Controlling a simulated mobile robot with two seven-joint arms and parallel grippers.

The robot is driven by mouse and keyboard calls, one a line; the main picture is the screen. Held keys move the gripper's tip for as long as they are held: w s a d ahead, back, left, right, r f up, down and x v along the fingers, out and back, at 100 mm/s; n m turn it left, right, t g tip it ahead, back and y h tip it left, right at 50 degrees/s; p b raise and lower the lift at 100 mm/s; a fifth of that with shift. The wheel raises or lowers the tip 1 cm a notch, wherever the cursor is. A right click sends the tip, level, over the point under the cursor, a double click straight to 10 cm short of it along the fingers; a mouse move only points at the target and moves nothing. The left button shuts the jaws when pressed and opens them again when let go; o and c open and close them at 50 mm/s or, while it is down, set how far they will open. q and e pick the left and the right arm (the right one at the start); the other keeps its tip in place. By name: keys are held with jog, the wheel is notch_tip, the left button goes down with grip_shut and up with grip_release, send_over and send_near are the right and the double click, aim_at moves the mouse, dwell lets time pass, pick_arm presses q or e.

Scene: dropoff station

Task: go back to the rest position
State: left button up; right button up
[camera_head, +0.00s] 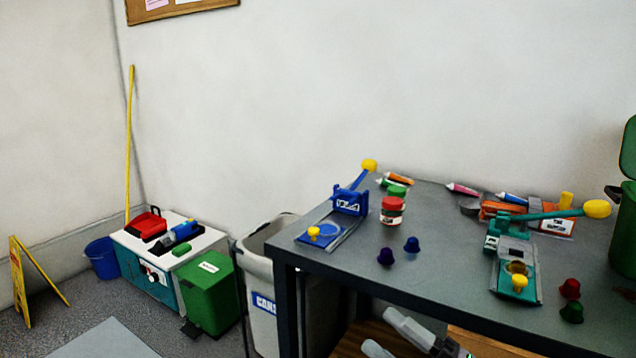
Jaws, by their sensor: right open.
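My right gripper (447,348) shows only in part at the bottom edge of the head view, in front of and below the table's front edge. Pale arm links of mine lie beside it. It is open, and I see nothing held in it; its fingertips are hardly visible. It is apart from the things on the table. My left gripper is not in view.
The grey table (440,275) carries a blue press (349,201), a teal press (512,250), a red-lidded jar (392,211) and several small capsules. A green bin (625,230) stands at right. A can bin (262,290) and green pedal bin (210,295) stand left.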

jog(key=s+d+f+m+t+h, duration=0.2)
jog(key=d+f+m+h, duration=0.1)
jog(key=f+m+h, duration=0.4)
jog(key=s+d+f+m+t+h, duration=0.1)
jog(key=s+d+f+m+h, duration=0.2)
jog(key=f+m, duration=0.5)
jog(key=s+d+f+m+g+h, duration=0.35)
jog(key=s+f+m+g, duration=0.3)
jog(key=s+f, duration=0.4)
notch_tip(320, 180, up, 9)
jog(key=s+h+p, duration=0.1)
jog(key=p, duration=1.1)
jog(key=shift+d+f+t, duration=0.15)
jog(key=shift+d+t, duration=0.1)
jog(key=shift+t, duration=0.1)
